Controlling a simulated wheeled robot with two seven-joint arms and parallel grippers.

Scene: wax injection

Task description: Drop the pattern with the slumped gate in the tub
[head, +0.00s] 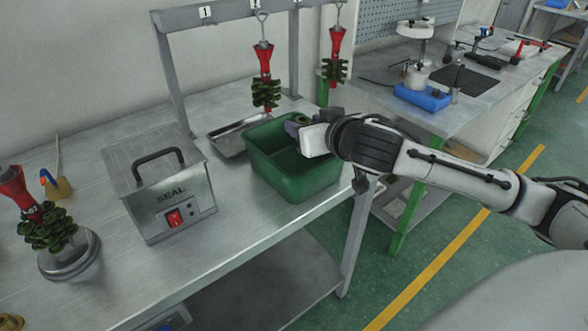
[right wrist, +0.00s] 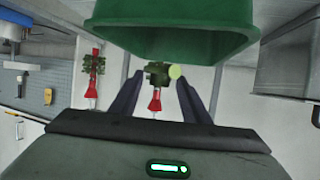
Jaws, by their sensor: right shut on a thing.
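The green tub (head: 293,178) stands on the steel bench near its right front edge; its visible inside looks empty. My right gripper (head: 305,127) is over the tub's far right part, shut on a small green wax pattern (head: 300,118). The pattern is mostly hidden by the fingers, and its gate shape cannot be made out. In the right wrist view a pale green round part (right wrist: 175,72) shows by the fingertips, and the tub (right wrist: 170,40) fills the top. My left gripper is not in view.
Two red-handled trees with dark green patterns, one here (head: 265,80), hang from the grey rack behind the tub.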

